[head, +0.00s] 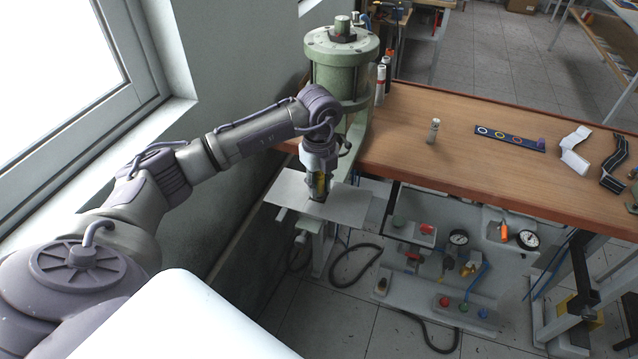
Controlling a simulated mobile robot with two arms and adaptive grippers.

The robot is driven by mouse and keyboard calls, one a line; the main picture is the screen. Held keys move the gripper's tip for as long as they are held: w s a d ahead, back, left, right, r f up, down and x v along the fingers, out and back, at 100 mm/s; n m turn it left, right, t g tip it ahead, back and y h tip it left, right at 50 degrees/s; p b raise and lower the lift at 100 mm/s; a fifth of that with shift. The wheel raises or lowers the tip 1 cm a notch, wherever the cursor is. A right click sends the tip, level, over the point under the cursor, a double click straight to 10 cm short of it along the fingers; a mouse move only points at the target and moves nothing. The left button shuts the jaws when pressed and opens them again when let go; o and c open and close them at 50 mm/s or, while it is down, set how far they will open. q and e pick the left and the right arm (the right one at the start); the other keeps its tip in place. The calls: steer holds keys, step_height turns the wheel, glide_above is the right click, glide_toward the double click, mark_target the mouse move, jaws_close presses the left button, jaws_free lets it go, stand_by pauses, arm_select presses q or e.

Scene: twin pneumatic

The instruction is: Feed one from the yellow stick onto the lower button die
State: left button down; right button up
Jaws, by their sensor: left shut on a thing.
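My left gripper (318,196) is at the front of the green press (341,62), low over the pale plate (346,208). It is shut on a narrow yellow thing, which looks like the yellow stick (320,182); the fingers hide most of it. I cannot tell whether its lower end touches anything. The lower button die cannot be made out; the gripper covers that part of the plate. My right gripper does not show.
The wooden table (470,165) holds a small upright tube (433,130), a dark strip with coloured rings (510,138) and a white bent strip (575,150). Red-topped tubes (380,84) stand beside the press. Gauges and a panel with coloured buttons (463,307) are below.

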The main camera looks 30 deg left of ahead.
arm_select(q)
steer(key=shift+f+b, duration=0.3)
steer(key=shift+f, duration=0.15)
stand_by(1.5)
